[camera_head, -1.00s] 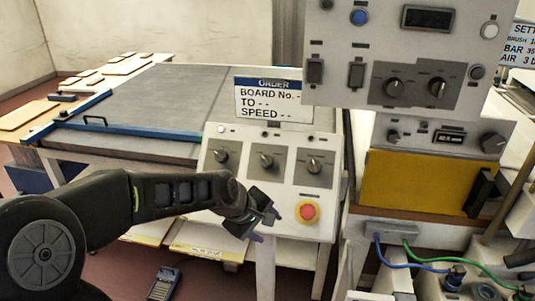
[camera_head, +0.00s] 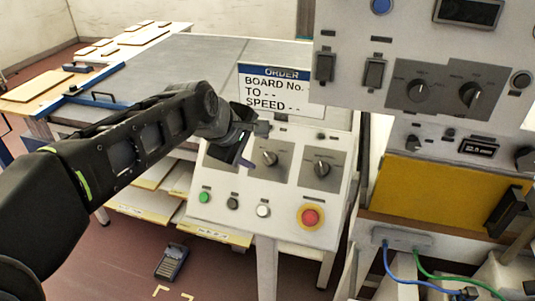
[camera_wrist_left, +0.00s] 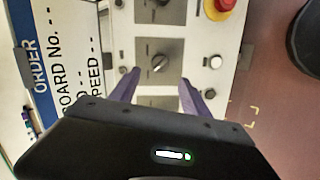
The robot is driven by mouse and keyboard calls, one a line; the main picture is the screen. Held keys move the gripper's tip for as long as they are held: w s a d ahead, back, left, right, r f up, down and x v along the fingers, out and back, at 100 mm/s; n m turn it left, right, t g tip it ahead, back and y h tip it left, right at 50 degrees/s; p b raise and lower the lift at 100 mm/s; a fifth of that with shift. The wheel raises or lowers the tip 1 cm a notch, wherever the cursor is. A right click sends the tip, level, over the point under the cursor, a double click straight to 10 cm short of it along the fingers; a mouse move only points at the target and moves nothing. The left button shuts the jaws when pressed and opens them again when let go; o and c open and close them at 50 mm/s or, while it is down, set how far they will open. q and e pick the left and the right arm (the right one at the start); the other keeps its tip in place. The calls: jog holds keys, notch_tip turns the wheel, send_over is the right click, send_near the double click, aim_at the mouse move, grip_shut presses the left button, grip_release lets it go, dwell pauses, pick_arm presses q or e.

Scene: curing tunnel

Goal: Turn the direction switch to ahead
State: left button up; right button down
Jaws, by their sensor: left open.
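The sloped control box (camera_head: 275,215) carries a row of rotary switches. The middle switch (camera_head: 268,158) and the right switch (camera_head: 322,168) show; the left one is hidden behind my left gripper (camera_head: 254,146). Their labels are too small to read, so I cannot tell which is the direction switch. My left gripper is open and empty over the left part of the row. In the left wrist view its purple fingers (camera_wrist_left: 158,82) stand apart, with the middle switch (camera_wrist_left: 160,63) beyond the tips. The left switch's grey plate (camera_wrist_left: 155,101) shows partly between them. My right gripper is out of view.
An order sign (camera_head: 272,92) stands behind the box. A red stop button (camera_head: 310,217) and green, black and white buttons line its lower edge. A taller panel (camera_head: 420,60) with more knobs stands at right. A grey-topped table (camera_head: 190,58) lies behind my arm.

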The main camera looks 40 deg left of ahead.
aim_at(267, 157)
pick_arm(q)
jog(key=shift+p+x, duration=0.7)
jog(key=shift+x, duration=3.25)
jog(key=shift+c, duration=0.3)
grip_shut()
